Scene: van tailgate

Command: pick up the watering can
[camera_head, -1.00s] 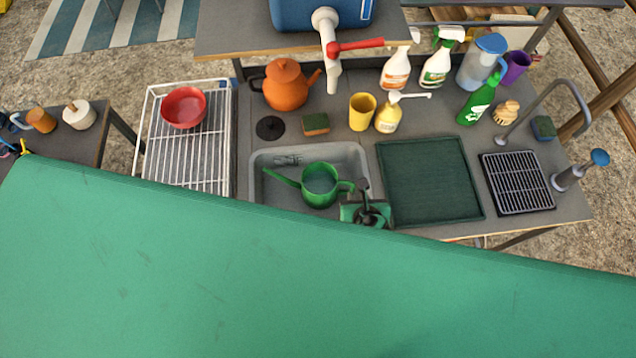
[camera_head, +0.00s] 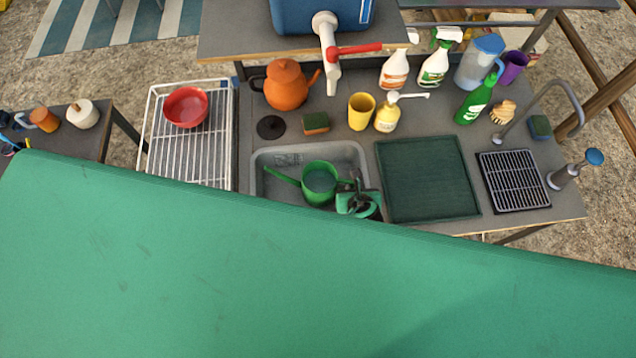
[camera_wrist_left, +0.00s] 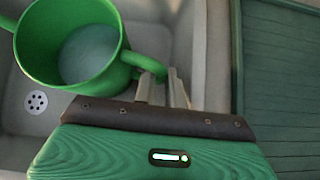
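The green watering can (camera_head: 318,183) stands upright in the grey sink (camera_head: 258,187), its spout to the left and its handle to the right. In the left wrist view the can (camera_wrist_left: 42,50) shows at upper left, its round opening facing the camera. My left gripper (camera_head: 356,186) is at the can's handle side, over the sink's right end. In the left wrist view its two pale fingers (camera_wrist_left: 163,88) are a little apart, with the green handle reaching in between them. Contact with the handle is not clear. My right gripper is not in view.
A dark green board (camera_head: 428,180) lies right of the sink. A sponge (camera_head: 316,123), yellow cup (camera_head: 361,111), soap bottle (camera_head: 388,114) and orange kettle (camera_head: 287,86) stand behind it. A white rack (camera_head: 150,120) with a red bowl (camera_head: 186,107) is at left. Green fills the foreground.

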